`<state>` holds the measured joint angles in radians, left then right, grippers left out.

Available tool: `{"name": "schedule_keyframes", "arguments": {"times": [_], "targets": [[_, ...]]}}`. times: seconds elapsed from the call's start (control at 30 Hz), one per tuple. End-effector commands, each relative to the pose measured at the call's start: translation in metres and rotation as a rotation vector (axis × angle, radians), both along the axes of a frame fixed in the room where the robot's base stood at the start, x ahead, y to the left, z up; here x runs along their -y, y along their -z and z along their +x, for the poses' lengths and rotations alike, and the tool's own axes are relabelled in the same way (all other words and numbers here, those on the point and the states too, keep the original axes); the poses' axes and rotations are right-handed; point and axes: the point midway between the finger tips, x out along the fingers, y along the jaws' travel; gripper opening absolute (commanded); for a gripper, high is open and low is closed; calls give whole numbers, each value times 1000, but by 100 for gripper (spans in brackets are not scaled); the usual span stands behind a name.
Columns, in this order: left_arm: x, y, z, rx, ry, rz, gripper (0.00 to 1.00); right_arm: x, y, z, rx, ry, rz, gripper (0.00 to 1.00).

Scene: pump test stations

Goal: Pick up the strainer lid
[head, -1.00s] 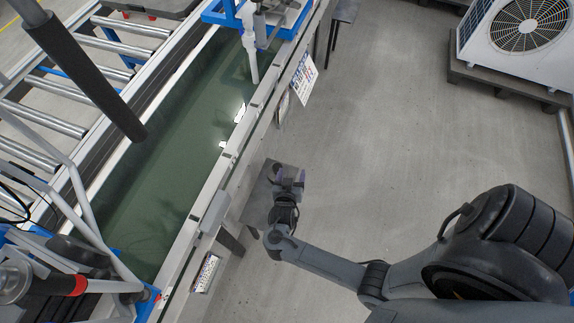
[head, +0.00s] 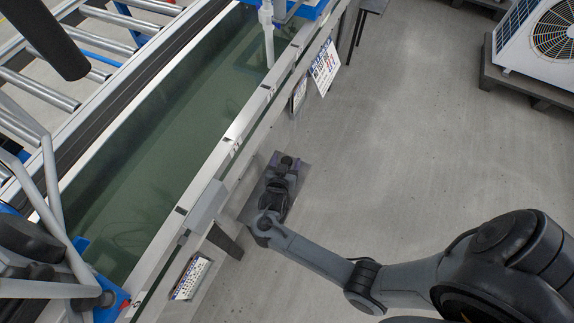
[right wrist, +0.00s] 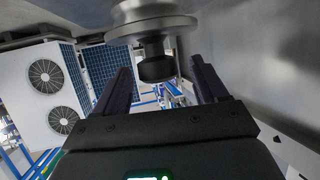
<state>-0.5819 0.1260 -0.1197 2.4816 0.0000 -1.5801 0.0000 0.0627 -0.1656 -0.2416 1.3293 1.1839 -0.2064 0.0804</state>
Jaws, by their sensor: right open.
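In the right wrist view a round steel piece with a short stem and a black knob (right wrist: 156,69), which looks like the strainer lid (right wrist: 150,25), shows at the top centre. My right gripper (right wrist: 160,66) is open, with its two dark fingers on either side of the knob and gaps visible between. In the head view my right gripper (head: 285,168) is over a small grey shelf (head: 256,200) beside the tank. The lid cannot be told apart there, as the gripper and wrist cover that spot. My left gripper is not in view.
The long green water tank (head: 150,150) with its metal rim lies left of the shelf. A printed sheet (head: 325,66) hangs on the tank's side. A white fan unit (head: 535,45) stands far right. The grey floor (head: 420,140) between is open.

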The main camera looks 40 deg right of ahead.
Motion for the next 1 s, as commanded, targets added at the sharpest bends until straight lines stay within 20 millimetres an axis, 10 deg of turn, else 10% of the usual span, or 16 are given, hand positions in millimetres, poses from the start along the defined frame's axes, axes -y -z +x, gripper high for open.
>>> {"name": "schedule_keyframes", "arguments": {"times": [0.37, 0.7, 1.0], "targets": [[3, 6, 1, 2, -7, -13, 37, 4, 4, 2, -1, 1, 1, 72], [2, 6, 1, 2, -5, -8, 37, 4, 4, 2, 1, 1, 0, 25], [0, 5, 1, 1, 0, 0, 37, 4, 1, 2, 2, 2, 0, 25]]}}
